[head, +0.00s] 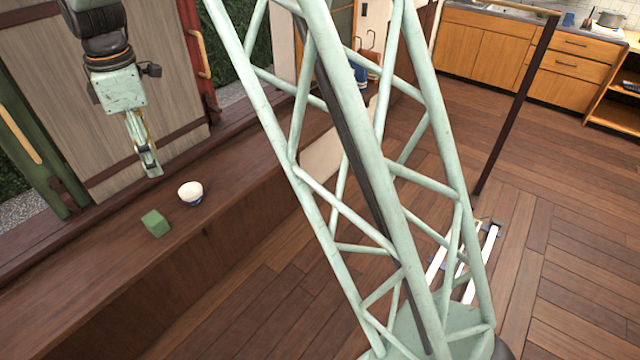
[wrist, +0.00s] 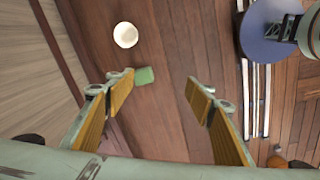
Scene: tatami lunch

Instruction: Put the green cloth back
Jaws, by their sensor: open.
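The green cloth (head: 155,223) is a small folded block lying on the dark wooden ledge at the left in the head view. In the wrist view the cloth (wrist: 145,76) shows just beyond the left fingertip, which partly overlaps its edge. My gripper (head: 150,170) hangs above the ledge, apart from the cloth, near the wooden door. In the wrist view my gripper (wrist: 160,82) has its two fingers spread wide with nothing between them.
A wooden door (head: 120,80) stands behind. Open plank floor (head: 230,320) lies below the ledge.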

